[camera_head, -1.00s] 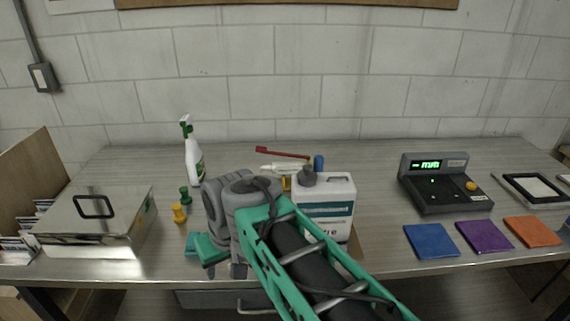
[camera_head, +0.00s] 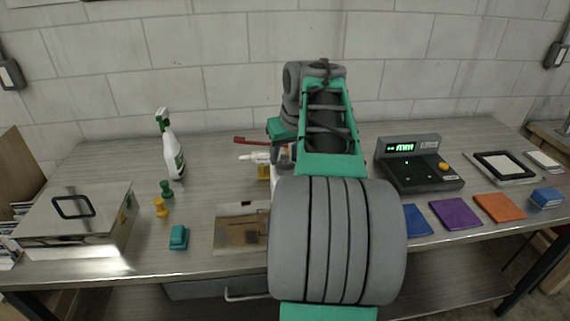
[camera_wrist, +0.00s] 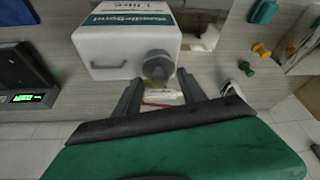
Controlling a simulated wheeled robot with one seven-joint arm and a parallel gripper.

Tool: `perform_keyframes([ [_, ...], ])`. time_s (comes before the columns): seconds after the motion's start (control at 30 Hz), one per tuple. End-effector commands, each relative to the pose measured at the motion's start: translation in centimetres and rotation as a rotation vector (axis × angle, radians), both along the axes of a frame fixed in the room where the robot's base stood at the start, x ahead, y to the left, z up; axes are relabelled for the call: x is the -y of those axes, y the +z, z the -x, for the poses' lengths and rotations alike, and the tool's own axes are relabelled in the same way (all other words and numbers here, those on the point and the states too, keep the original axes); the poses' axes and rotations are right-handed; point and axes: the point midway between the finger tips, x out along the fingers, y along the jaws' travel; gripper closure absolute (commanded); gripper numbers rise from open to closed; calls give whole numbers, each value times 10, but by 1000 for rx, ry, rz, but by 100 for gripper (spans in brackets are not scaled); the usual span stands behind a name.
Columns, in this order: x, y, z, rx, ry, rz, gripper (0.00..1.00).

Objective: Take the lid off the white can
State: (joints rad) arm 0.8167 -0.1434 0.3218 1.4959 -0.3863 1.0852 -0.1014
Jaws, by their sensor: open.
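The white can (camera_wrist: 125,42) with its teal label lies at the top of the wrist view, seen from above. Its round dark grey lid (camera_wrist: 157,66) sits on the can's near corner. My gripper (camera_wrist: 159,78) is open. Its two dark fingers reach towards the lid, with tips on either side of it in the picture; I cannot tell whether they touch it. In the head view my arm hides nearly all of the can and the gripper.
A spray bottle (camera_head: 172,155), green peg (camera_head: 166,189), yellow peg (camera_head: 160,208) and metal box (camera_head: 72,225) stand left. A display unit (camera_head: 418,170) and coloured pads (camera_head: 455,213) are right.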

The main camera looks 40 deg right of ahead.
Motion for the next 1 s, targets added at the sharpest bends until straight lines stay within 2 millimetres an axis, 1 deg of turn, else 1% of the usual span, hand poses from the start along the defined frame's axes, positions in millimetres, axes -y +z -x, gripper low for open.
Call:
perform_keyframes([
  [0.2,0,-1,-1,1,1,1,52],
  [0.7,0,0,-1,1,0,0,93],
  [0.8,0,0,-1,1,0,0,100],
  [1.0,0,0,-1,2,0,1,100],
])
